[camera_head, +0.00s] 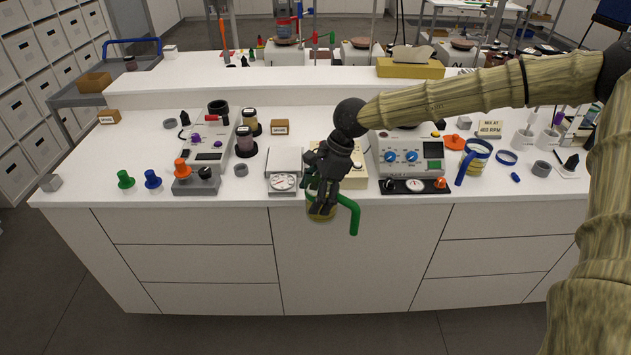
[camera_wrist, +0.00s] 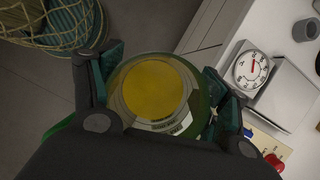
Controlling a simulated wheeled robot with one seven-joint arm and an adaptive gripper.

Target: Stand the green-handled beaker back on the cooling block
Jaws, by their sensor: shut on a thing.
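My gripper (camera_head: 324,192) is shut on the green-handled beaker (camera_head: 320,213) and holds it in front of the bench's front edge, over the floor side. The green handle (camera_head: 354,212) sticks out to the right and bends down. In the wrist view the beaker (camera_wrist: 154,92) sits between the two fingers, seen from above, with yellow contents.
A dial scale (camera_head: 284,181) stands left of the cream box; its dial shows in the wrist view (camera_wrist: 252,69). A blue-knobbed instrument (camera_head: 410,155) and a blue-handled beaker (camera_head: 474,160) stand right.

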